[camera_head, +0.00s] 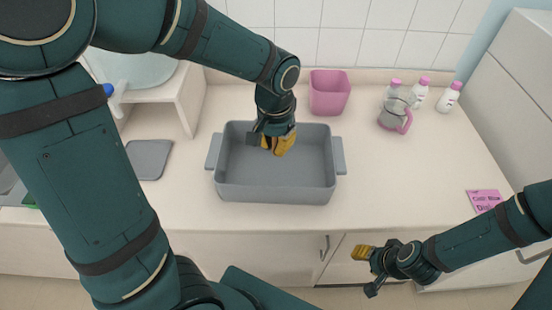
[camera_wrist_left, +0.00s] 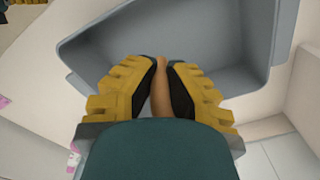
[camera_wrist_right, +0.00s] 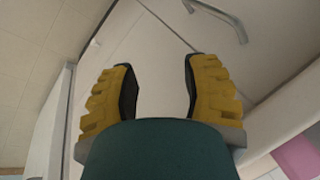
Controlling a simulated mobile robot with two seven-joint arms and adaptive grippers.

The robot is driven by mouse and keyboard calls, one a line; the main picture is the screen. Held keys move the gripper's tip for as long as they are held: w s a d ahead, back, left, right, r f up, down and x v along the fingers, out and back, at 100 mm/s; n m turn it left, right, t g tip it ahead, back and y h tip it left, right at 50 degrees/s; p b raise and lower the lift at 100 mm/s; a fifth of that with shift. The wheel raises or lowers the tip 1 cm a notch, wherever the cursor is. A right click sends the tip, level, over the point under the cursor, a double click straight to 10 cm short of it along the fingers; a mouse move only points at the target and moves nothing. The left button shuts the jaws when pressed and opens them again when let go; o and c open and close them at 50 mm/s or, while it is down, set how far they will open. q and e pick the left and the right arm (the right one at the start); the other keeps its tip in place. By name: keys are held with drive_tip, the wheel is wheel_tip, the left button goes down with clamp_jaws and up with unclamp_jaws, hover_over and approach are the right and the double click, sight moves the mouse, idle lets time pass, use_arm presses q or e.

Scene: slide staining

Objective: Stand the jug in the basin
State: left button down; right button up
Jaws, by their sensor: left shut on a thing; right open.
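My left gripper (camera_head: 277,148) is over the basin, shut on a slim tan thing (camera_wrist_left: 159,92), mostly hidden between the fingers. I cannot tell what it is. My right gripper (camera_head: 362,272) is open and empty, in front of the counter and low, far from the jug. It faces cabinet fronts in its wrist view (camera_wrist_right: 160,85).
A pink tub (camera_head: 329,93) stands behind the basin. White bottles (camera_head: 419,95) stand at the back right. A grey flat board (camera_head: 149,159) lies left of the basin. A pink card (camera_head: 484,200) lies at the right. The counter between basin and jug is clear.

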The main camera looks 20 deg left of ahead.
sight(275, 155)
use_arm(q)
wheel_tip(275, 155, down, 5)
drive_tip(key=shift+s+f+b, duration=0.1)
drive_tip(key=shift+f+b, duration=0.05)
drive_tip(key=shift+b, duration=0.4)
drive_tip(key=shift+f+b, duration=0.45)
drive_tip(key=shift+f, duration=1.9)
drive_tip(key=c, duration=1.1)
unclamp_jaws()
drive_tip(key=shift+r, duration=0.1)
wheel_tip(275, 155, up, 12)
drive_tip(key=shift+p, duration=1.2)
